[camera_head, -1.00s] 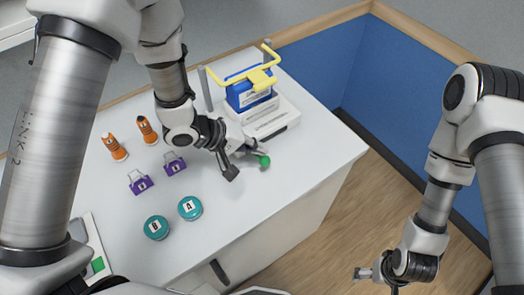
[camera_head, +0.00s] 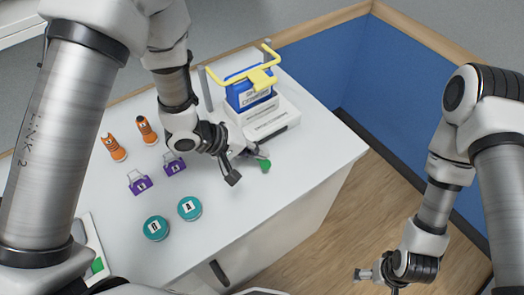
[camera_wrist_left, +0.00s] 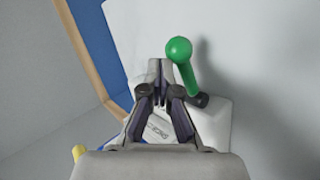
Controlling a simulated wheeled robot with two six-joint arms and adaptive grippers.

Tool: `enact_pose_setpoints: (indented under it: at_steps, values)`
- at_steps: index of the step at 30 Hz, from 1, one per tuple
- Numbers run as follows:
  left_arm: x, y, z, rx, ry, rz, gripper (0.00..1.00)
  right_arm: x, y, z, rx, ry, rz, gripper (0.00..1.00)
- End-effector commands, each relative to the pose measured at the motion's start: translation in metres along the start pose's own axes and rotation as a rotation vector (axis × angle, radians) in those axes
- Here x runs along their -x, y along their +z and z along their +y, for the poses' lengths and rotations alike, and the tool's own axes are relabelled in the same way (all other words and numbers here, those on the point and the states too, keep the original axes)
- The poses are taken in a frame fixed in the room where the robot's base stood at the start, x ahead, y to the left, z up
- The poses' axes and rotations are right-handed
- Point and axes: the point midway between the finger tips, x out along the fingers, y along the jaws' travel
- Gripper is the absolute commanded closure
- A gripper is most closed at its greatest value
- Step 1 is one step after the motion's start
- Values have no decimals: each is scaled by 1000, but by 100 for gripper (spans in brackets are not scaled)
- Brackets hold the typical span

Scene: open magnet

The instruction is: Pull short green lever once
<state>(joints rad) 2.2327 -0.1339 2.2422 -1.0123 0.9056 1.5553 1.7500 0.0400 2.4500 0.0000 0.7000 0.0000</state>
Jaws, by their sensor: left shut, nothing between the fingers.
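The short green lever has a round green knob (camera_head: 265,166), low at the front of the white machine. In the left wrist view its knob (camera_wrist_left: 179,50) and short green stem show just right of the fingertips, with the stem running down to a dark pivot. My left gripper (camera_head: 262,155) is shut and empty, its tips close beside the knob and partly covering it in the head view. In the left wrist view the closed fingers (camera_wrist_left: 157,66) lie left of the stem; whether they touch it I cannot tell. My right gripper (camera_head: 364,274) hangs over the floor, far from the lever.
The white machine (camera_head: 275,125) carries a blue block (camera_head: 250,95) under a yellow bar (camera_head: 262,80). Orange figures (camera_head: 114,147), purple padlock-like pieces (camera_head: 140,183) and teal round pieces (camera_head: 156,228) stand on the white table (camera_head: 270,210). The table's front right is clear.

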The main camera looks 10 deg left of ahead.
Motion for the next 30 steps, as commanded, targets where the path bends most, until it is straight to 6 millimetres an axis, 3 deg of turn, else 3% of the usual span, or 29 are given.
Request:
enact_pose_setpoints:
  at_steps: [30]
  values:
    - [-9,7,-7,0,-1,-1,100,-4,0,0,0,0,0,9]
